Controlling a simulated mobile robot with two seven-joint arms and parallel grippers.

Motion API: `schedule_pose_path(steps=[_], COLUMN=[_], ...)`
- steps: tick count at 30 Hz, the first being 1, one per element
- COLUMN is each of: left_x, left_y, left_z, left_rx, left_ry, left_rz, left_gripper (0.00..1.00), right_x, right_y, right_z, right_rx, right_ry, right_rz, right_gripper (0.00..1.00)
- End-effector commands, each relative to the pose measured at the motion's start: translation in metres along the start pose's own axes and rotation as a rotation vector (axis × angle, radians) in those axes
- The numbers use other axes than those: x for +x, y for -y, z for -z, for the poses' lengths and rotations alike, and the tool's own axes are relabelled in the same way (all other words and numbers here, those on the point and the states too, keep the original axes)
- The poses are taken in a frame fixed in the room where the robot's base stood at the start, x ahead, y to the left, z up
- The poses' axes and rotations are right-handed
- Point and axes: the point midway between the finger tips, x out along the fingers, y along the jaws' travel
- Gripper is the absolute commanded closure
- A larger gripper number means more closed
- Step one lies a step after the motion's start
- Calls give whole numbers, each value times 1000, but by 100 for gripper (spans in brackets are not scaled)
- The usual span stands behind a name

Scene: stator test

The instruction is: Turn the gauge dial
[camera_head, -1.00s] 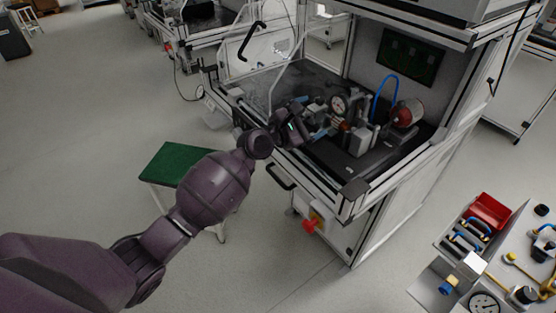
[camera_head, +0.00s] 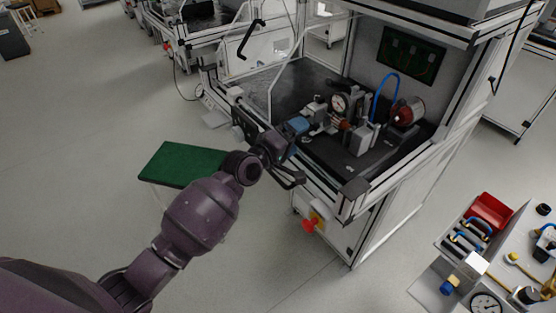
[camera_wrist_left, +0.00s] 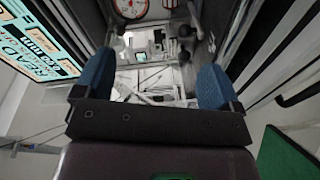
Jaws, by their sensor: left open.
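The gauge dial (camera_head: 340,103), a round white face with a dark rim, stands upright on the fixture inside the bench. It also shows at the top edge of the left wrist view (camera_wrist_left: 131,7), partly cut off. My left gripper (camera_head: 297,126) is at the front edge of the bench, to the left of and below the dial in the head view, and apart from it. Its two blue fingers (camera_wrist_left: 153,78) are spread wide with nothing between them in the left wrist view. My right gripper is in neither view.
A red-ended cylinder (camera_head: 407,112) and a blue hose (camera_head: 384,92) stand right of the dial. The bench frame and front rail surround the work area. A green-topped stool (camera_head: 178,163) stands left. A parts table with a red bin (camera_head: 489,211) is at lower right.

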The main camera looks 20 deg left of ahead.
Motion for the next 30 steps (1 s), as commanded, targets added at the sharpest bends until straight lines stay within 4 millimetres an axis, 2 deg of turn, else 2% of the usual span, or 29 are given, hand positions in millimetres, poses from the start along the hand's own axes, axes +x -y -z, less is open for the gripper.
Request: schedule_pose_path(steps=[6,12,19,30], left_x=[-23,-40,-49,-49], left_y=[24,41,49,49], left_z=[-5,-9,-10,-10], left_rx=[254,404,482,487], left_ry=[-33,-49,-55,-56], left_rz=[50,91,112,113], left_gripper=[11,11,11,11], right_x=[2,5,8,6], right_y=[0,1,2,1], right_z=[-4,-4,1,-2], right_rx=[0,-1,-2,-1], right_ry=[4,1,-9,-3], right_rz=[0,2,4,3], right_gripper=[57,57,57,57])
